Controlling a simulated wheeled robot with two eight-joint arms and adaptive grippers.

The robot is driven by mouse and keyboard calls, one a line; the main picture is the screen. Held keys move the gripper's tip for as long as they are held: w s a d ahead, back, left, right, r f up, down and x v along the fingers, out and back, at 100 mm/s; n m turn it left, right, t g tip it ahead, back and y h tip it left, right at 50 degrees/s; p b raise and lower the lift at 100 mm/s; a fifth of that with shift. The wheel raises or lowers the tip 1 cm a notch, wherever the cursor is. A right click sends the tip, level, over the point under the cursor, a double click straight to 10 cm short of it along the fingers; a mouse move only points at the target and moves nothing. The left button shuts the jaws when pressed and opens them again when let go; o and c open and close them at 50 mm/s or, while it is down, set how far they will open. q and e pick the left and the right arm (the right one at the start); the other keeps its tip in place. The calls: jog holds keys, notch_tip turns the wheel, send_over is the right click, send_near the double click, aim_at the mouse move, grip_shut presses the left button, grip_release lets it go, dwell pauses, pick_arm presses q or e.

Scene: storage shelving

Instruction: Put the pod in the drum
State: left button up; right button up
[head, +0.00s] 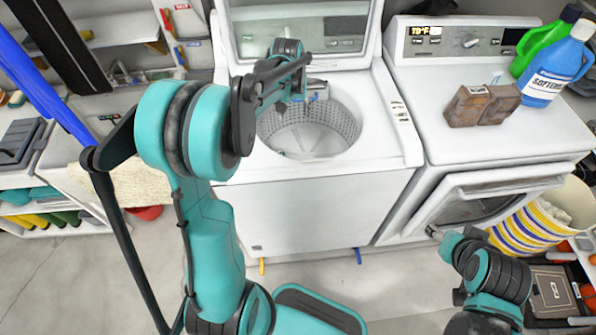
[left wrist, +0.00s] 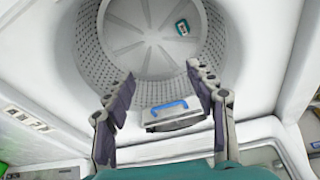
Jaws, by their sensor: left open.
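The washer drum (head: 335,125) is an open perforated tub in the white top-loading washer. It fills the top of the left wrist view (left wrist: 90,55). A small teal-and-white pod (left wrist: 182,27) lies on the drum floor in the left wrist view, apart from the fingers. I cannot clearly make it out in the head view. My left gripper (left wrist: 161,75) is open and empty over the back rim of the drum. In the head view, my left gripper (head: 298,88) is partly hidden by its own arm. My right gripper (head: 434,233) is low at the right, small and unclear.
A blue-handled dispenser piece (left wrist: 172,108) sits at the drum's back rim between the fingers in the left wrist view. The washer lid (head: 300,35) stands raised. A dryer (head: 540,125) on the right holds a brown box (head: 482,104), a blue softener bottle (head: 552,70) and a green bottle.

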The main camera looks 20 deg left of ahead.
pick_arm(q)
jog(key=s+d+r+m+t, duration=0.1)
jog(key=s+d+r, duration=0.3)
jog(key=s, duration=0.2)
jog(key=s+d+r+m+t, duration=0.1)
jog(key=s+d+r, duration=0.3)
jog(key=s, duration=0.2)
jog(key=s+d+f+m+t, duration=0.2)
jog(key=s+d, duration=0.3)
jog(key=s, duration=0.6)
jog(key=shift+s+f+t+h, duration=0.2)
jog(key=shift+f+t+h, duration=0.1)
jog(key=shift+t, duration=0.1)
notch_tip(320, 180, down, 2)
jog(key=shift+f+b, duration=0.2)
jog(key=shift+b, duration=1)
